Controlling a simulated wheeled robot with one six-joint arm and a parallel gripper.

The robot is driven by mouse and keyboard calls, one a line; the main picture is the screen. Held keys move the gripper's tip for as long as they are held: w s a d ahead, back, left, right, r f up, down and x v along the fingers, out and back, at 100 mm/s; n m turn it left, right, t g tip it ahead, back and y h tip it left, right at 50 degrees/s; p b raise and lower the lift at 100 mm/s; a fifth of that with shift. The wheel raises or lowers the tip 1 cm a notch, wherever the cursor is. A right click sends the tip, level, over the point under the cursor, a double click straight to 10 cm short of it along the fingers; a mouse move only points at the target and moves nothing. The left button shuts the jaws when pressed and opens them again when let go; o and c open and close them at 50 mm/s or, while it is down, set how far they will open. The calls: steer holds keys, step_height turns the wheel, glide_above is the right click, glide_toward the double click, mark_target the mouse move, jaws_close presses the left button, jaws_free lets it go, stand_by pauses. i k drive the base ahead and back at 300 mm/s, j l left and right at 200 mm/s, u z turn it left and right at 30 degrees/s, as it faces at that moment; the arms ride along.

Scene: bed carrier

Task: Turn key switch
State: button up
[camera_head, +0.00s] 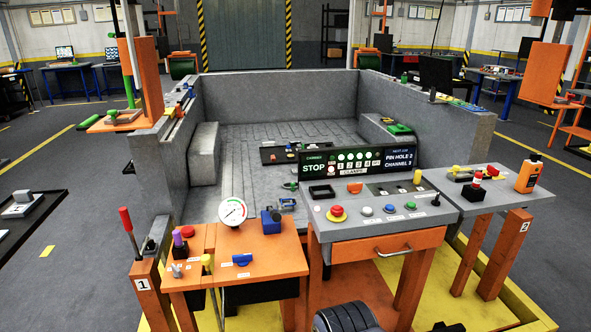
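The grey control console (345,231) stands at the centre right on an orange frame. Its top carries a red emergency stop button (337,211) on a yellow base, then a white button (366,211), a blue button (389,208) and a green button (410,205). A small dark upright control (435,201) sits at the right end of this row. It may be the key switch, but it is too small to tell, and so is its position. I cannot make out a key elsewhere. My gripper is not in view.
An orange stand (262,262) with a pressure gauge (233,211) is left of the console, and a red-handled lever (127,219) stands further left. A display panel (340,163) reading STOP rises behind the console. A grey side table (515,197) adjoins on the right.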

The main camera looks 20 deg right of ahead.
mark_target(435, 202)
steer(key=z, duration=1.4)
